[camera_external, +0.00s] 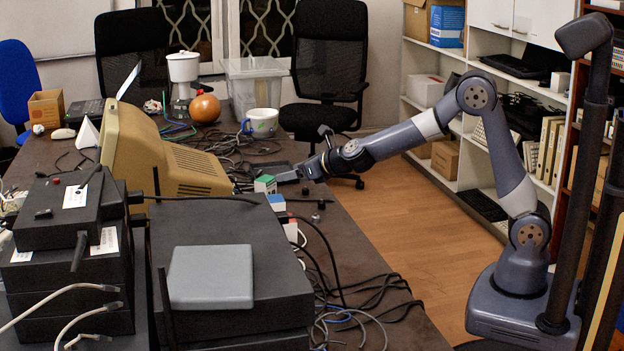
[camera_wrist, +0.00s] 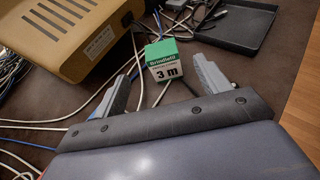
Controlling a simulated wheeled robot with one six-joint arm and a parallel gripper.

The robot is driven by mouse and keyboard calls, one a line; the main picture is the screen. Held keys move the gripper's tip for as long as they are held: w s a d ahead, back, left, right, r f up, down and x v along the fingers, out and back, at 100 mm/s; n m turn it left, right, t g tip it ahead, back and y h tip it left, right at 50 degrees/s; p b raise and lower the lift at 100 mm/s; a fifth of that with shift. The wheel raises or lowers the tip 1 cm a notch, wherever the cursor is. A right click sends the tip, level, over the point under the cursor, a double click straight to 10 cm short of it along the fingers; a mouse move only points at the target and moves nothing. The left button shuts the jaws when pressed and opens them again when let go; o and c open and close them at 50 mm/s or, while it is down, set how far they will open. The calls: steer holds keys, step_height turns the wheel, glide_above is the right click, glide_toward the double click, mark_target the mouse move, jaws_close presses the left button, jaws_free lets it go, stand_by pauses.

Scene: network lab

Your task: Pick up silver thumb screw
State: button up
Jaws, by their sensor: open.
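I cannot make out a silver thumb screw for certain in either view. In the external view a few tiny dark pieces (camera_external: 316,217) lie near the table edge, too small to identify. My gripper (camera_external: 287,176) is above the table's right edge, close to a small green and white box (camera_external: 265,184). In the wrist view my gripper (camera_wrist: 164,82) is open, its two grey fingers apart with nothing held between them. The green and white box (camera_wrist: 163,60), marked "3 m", sits just beyond the fingertips, between them in the picture.
A black tray (camera_wrist: 262,28) lies beyond the right finger. The beige monitor (camera_wrist: 72,32) stands at left, with loose cables around it. In the external view a dark equipment stack (camera_external: 220,310), a mug (camera_external: 262,123) and more cables crowd the table (camera_external: 362,237).

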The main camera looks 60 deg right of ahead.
steer(key=shift+c, duration=0.5)
steer(key=c, duration=0.5)
steer(key=shift+r, duration=0.15)
